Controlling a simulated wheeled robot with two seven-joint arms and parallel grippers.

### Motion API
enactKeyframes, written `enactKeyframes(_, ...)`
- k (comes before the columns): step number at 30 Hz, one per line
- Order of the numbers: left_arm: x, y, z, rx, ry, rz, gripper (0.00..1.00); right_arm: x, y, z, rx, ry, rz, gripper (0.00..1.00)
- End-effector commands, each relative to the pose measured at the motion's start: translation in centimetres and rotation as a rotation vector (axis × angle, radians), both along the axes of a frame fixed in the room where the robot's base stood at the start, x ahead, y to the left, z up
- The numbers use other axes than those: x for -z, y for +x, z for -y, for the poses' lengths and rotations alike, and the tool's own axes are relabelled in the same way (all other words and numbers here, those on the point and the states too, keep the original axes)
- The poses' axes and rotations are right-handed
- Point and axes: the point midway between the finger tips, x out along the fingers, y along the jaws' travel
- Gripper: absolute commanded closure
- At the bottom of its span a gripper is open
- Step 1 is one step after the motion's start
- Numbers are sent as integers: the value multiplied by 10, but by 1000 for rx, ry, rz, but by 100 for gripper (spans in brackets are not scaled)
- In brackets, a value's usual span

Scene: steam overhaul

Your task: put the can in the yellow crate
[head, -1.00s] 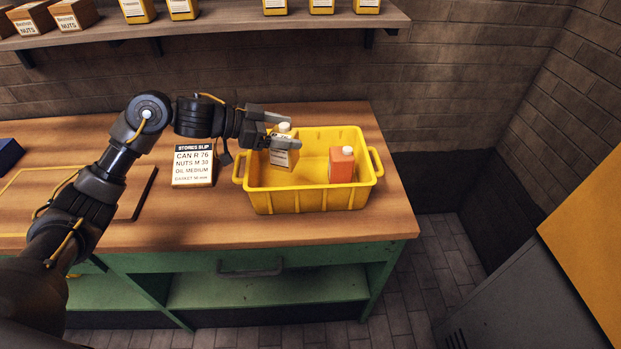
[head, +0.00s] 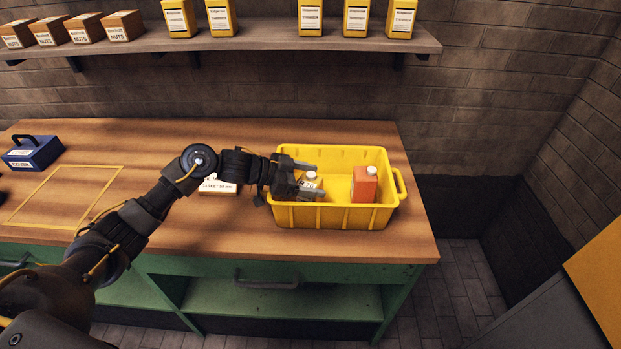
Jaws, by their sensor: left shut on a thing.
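The yellow crate (head: 335,215) stands on the wooden bench near its right end. My left gripper (head: 312,180) reaches in over the crate's left side and is shut on a yellow can (head: 318,184) with a white cap and a pale label. The can is inside the crate's left half; the fingers and front wall hide much of it, and I cannot tell whether it touches the floor. An orange can (head: 364,186) with a white cap stands in the crate's right half, apart from the gripper. My right gripper is out of view.
A stores slip (head: 218,188) is partly hidden behind my left arm. A blue carrier (head: 34,152) and a yellow-outlined area (head: 62,197) are on the bench's left. A wall shelf (head: 262,44) above holds yellow cans and nut boxes. A grey cabinet (head: 545,320) stands lower right.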

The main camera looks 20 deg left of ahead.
Motion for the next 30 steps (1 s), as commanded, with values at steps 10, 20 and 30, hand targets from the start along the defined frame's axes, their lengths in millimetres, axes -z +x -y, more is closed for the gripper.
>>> enactKeyframes(10, 2, 0, 0, -1, -1, 2, 73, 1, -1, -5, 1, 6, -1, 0)
enactKeyframes(20, 3, 0, 0, 0, -1, 0, 3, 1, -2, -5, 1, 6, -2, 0)
enactKeyframes(30, -4, -6, -13, -3, 2, 3, 3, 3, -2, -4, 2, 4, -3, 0)
